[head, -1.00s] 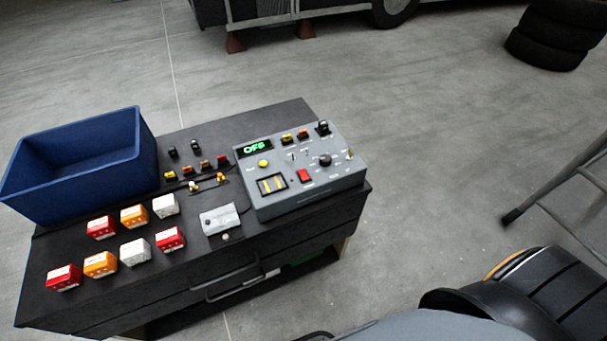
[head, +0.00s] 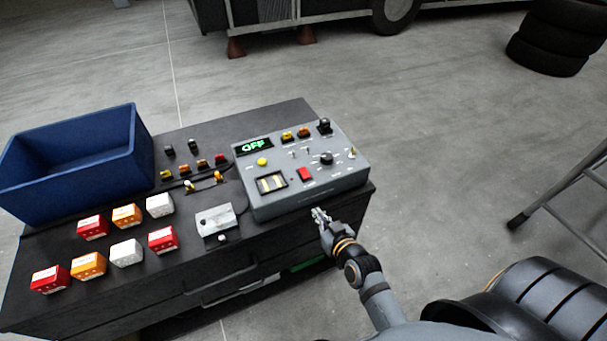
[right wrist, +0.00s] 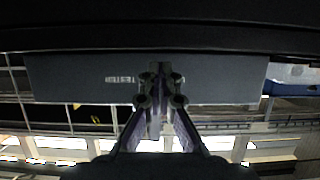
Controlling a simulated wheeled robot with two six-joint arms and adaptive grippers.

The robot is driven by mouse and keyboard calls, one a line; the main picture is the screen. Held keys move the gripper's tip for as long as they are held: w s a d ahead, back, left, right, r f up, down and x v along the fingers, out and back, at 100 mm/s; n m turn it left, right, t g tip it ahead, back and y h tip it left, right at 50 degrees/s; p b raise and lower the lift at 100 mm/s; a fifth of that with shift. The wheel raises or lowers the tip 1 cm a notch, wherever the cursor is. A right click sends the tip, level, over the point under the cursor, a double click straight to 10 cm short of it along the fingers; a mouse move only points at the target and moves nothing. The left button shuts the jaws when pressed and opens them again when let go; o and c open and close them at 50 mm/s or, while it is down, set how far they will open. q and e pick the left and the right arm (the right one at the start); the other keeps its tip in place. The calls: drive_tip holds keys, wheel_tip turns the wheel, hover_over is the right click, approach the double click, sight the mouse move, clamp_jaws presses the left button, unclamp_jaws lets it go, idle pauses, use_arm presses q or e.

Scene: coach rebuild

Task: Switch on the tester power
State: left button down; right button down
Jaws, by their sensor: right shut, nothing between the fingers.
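The grey tester (head: 310,198) stands at the right end of the dark cabinet top. Its display (head: 256,145) reads OFF in green. Its sloped face carries a red switch (head: 305,174), a yellow button (head: 262,161), a black knob (head: 326,158), small toggles and a meter (head: 270,182). My right gripper (head: 318,212) is shut and empty, just in front of the tester's front edge, below the red switch in the picture. In the right wrist view the shut fingers (right wrist: 161,75) point at a grey panel (right wrist: 80,80) with lettering. My left gripper is not in view.
A blue bin (head: 75,165) stands at the back left of the cabinet top (head: 110,265). Several red, orange and white blocks (head: 126,252) and a small grey box (head: 216,220) lie in front. A ladder (head: 560,185) and tyres (head: 550,40) stand at the right.

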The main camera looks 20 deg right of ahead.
wheel_tip(320, 180, up, 13)
drive_tip(key=t, duration=0.3)
drive_tip(key=shift+w+r+b, duration=0.2)
drive_tip(key=shift+b, duration=0.1)
drive_tip(key=p, duration=0.3)
hover_over(303, 175)
drive_tip(key=shift+s+f, duration=0.1)
drive_tip(key=shift+f, duration=0.25)
wheel_tip(303, 175, down, 3)
drive_tip(key=shift+f+b, duration=0.2)
drive_tip(key=shift+b, duration=0.3)
drive_tip(key=shift+f, duration=0.5)
